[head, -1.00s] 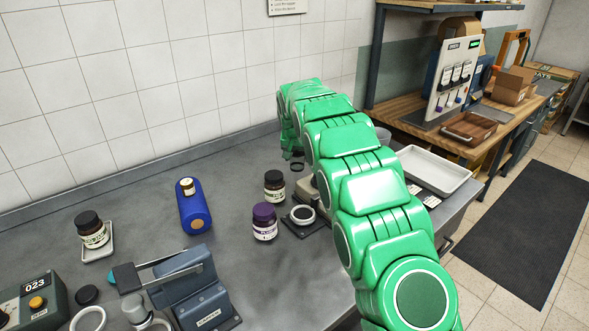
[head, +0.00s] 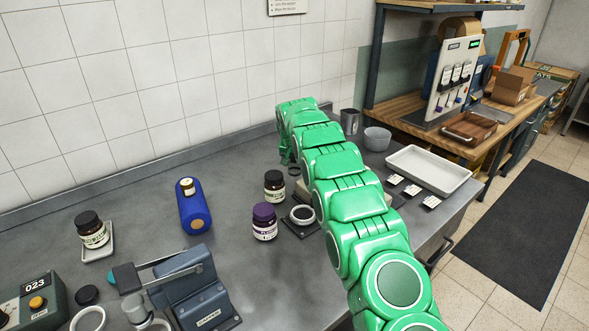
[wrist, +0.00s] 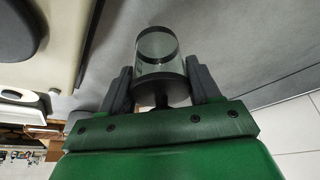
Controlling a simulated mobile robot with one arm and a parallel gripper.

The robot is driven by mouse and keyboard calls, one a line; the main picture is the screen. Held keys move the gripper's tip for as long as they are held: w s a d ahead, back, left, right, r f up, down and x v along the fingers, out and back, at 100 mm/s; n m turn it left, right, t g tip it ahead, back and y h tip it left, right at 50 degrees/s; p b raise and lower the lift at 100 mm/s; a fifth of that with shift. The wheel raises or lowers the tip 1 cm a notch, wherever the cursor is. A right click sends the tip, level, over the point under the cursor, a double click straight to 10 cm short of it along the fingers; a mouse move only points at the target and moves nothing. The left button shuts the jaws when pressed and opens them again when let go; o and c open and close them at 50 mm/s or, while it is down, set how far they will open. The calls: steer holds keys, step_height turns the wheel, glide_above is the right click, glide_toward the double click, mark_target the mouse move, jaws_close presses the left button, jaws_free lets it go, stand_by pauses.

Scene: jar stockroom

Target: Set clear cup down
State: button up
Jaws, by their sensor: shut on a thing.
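The clear cup (wrist: 157,48) shows in the wrist view between the two dark fingers of my gripper (wrist: 160,84). My gripper is shut on it near its dark end. The cup is see-through with a grey tint, and the grey worktop (wrist: 225,45) shows behind it. I cannot tell whether the cup touches the worktop. In the head view my green arm reaches to the back of the worktop (head: 140,200), and the cup and fingers cannot be made out there.
A dark-lidded jar (head: 274,186), a purple-lidded jar (head: 264,222) and a round ring fixture (head: 302,214) stand left of my arm. A grey tumbler (head: 350,121), a grey bowl (head: 377,139) and a white tray (head: 429,170) are to its right.

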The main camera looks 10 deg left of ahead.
mark_target(295, 168)
steer(key=shift+w+f, duration=0.1)
steer(key=shift+f, duration=0.05)
steer(key=shift+w+f, duration=0.15)
steer(key=shift+f, duration=1.5)
steer(key=shift+f, duration=0.15)
steer(key=o, duration=1.1)
steer(key=shift+r, duration=0.2)
